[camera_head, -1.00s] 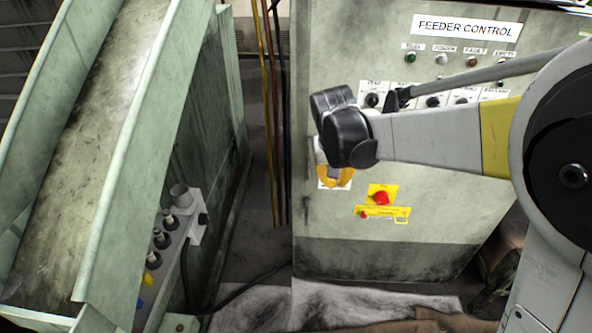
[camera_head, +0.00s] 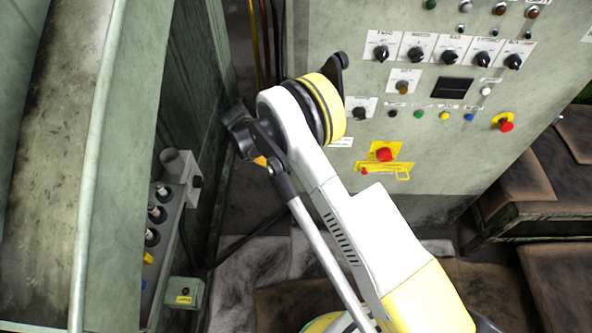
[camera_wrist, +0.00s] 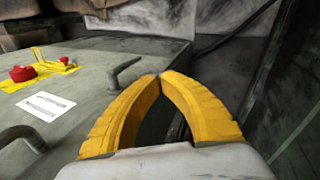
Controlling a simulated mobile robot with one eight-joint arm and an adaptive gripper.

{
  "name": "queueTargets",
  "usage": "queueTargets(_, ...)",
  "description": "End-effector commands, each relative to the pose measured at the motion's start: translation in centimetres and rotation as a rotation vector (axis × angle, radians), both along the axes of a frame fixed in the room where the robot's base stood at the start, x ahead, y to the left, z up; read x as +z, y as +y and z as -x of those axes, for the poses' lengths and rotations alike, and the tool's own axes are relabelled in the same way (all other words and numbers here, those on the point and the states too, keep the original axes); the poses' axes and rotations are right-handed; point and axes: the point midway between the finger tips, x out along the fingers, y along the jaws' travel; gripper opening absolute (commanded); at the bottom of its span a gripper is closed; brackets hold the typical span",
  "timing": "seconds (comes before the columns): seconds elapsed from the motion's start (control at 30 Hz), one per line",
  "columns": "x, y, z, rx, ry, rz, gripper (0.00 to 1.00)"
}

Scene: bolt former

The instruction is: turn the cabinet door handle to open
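The pale green control cabinet (camera_head: 430,180) stands right of centre in the head view, and its face also shows in the wrist view (camera_wrist: 95,70). The wrist view shows one grey bar handle (camera_wrist: 125,73) near the cabinet edge, just left of my fingertips, and a second grey handle (camera_wrist: 25,136) at lower left. I cannot tell which one is the door handle. My gripper (camera_wrist: 161,76) has its yellow fingertips together with nothing seen between them. In the head view my gripper (camera_head: 262,161) is mostly hidden by my wrist, left of the cabinet face. The cabinet looks closed.
A red button on a yellow plate (camera_head: 384,154) sits on the cabinet face, below rows of knobs. A green chute machine (camera_head: 110,150) with a grey connector box (camera_head: 170,225) stands at left. A narrow gap with hanging cables lies between. Brown benches (camera_head: 540,160) are at right.

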Motion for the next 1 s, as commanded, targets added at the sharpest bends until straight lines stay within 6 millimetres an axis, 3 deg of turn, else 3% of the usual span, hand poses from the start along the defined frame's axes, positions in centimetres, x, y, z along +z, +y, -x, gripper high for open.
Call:
queueTargets(0.33, -0.2, 0.0, 0.0, 0.000, 0.000, 0.001, 0.00)
queueTargets(0.47, -1.1, -0.4, -0.1, -0.001, -0.001, 0.001, 0.00)
queueTargets(0.9, -9.4, -3.6, -0.6, -0.002, -0.001, 0.000, 0.00)
queueTargets(1.0, -9.7, -5.0, -0.8, -0.003, -0.001, 0.001, 0.00)
